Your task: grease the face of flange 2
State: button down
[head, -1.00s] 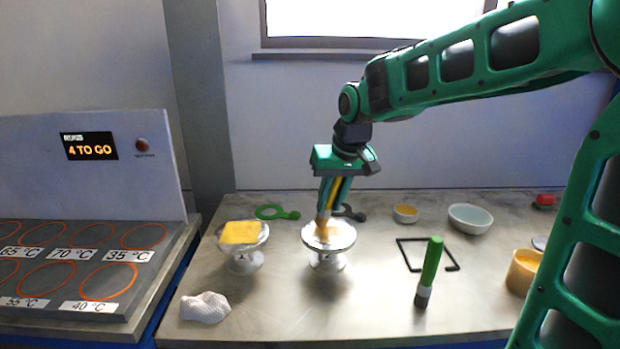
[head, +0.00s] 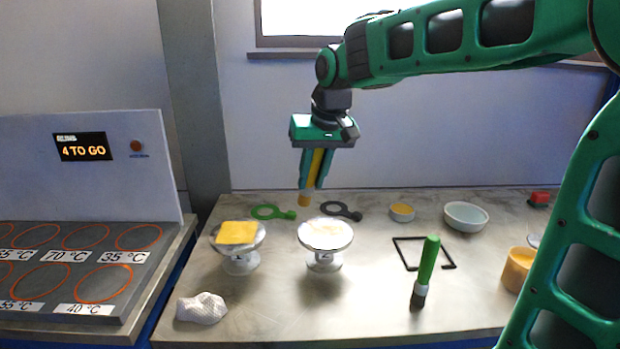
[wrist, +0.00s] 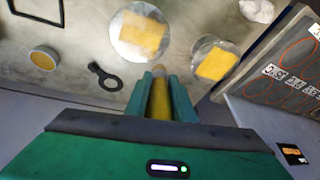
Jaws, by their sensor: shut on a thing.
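My gripper (head: 312,180) is shut on a brush with a yellow handle (head: 317,164) and a tan tip (head: 304,199) that points down. The brush also shows in the wrist view (wrist: 159,98). It hangs above and behind the right-hand flanged vessel (head: 325,236), apart from its face; its small label looks like a 2. That face carries a pale, cream smear in the head view and a yellowish patch in the wrist view (wrist: 141,34). The left-hand flanged vessel (head: 242,264) carries a solid yellow square (head: 237,232) on top; its label is hard to read.
A green ring spanner (head: 270,212) and a dark one (head: 341,210) lie behind the vessels. A white cloth (head: 201,308) lies front left.

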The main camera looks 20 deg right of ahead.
jog(key=shift+r, duration=0.95)
jog(key=shift+s, duration=0.1)
